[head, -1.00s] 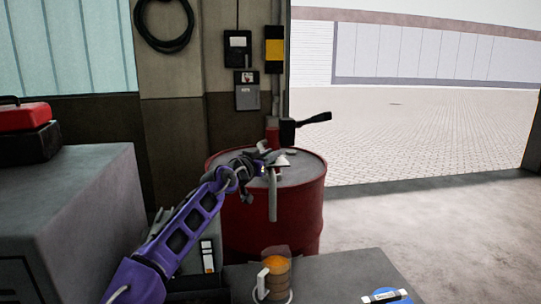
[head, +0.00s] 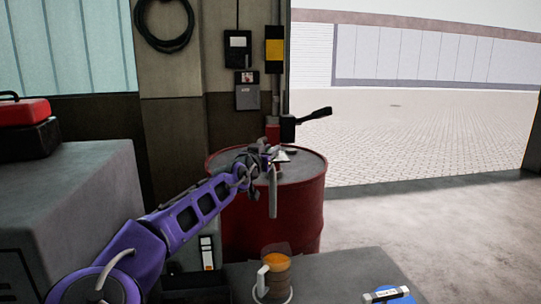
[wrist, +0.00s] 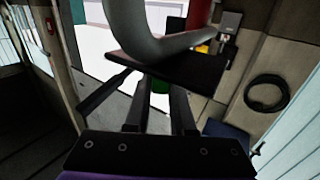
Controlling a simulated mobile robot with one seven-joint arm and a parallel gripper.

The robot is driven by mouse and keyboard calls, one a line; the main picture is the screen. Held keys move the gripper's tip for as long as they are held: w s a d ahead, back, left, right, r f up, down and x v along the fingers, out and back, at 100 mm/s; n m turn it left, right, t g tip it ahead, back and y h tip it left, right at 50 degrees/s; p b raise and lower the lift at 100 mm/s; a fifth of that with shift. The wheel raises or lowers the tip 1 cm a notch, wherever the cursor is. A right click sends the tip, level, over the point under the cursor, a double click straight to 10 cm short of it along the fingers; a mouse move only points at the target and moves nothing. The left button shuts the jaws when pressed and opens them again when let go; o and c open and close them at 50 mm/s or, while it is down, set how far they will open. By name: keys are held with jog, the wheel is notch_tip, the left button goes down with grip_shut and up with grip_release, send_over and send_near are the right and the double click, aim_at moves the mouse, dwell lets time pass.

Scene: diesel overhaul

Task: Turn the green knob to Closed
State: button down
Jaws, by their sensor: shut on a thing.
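My gripper (wrist: 158,92) is shut on the knob. In the head view, my gripper (head: 269,157) is over the top of the red drum (head: 300,205), by the downturned grey spout (head: 273,195). I cannot make out the knob or its setting there.
A black pump lever (head: 313,115) rises behind the drum. In front stands a table (head: 335,275) with an orange-filled jug (head: 275,275). A grey cabinet (head: 75,200) carrying a red toolbox (head: 25,112) is at left. Open floor (head: 440,220) lies to the right.

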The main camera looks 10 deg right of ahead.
jog(key=shift+d+n+t+y+b, duration=0.1)
jog(key=shift+n+t+y+b, duration=0.5)
jog(key=shift+n+y+b, duration=0.6)
jog(key=shift+n+t+y+b, duration=0.65)
jog(key=shift+y+b, duration=0.7)
jog(key=shift+y, duration=0.35)
jog(key=shift+r+n+y, duration=0.2)
jog(key=shift+n+y, duration=1.05)
jog(key=shift+y, duration=0.45)
jog(key=n+y+p, duration=0.2)
jog(key=y+p, duration=0.1)
jog(key=n+g+y+p, duration=0.1)
jog(key=n+y+p, duration=0.1)
jog(key=y+p, duration=0.1)
jog(key=shift+r+n+y, duration=0.1)
jog(key=shift+n+y, duration=0.2)
jog(key=shift+y, duration=0.3)
jog(key=shift+a+f+n+g+y+p, duration=0.15)
jog(key=shift+n+g+y+p, duration=0.6)
jog(key=shift+y, duration=0.3)
jog(key=shift+a+f+n+g+y+p, duration=0.15)
jog(key=shift+n+g+y+p, duration=0.35)
jog(key=shift+n+y+p, duration=0.45)
jog(key=shift+y, duration=0.4)
jog(key=c, duration=0.8)
grip_release()
jog(key=shift+o, duration=0.2)
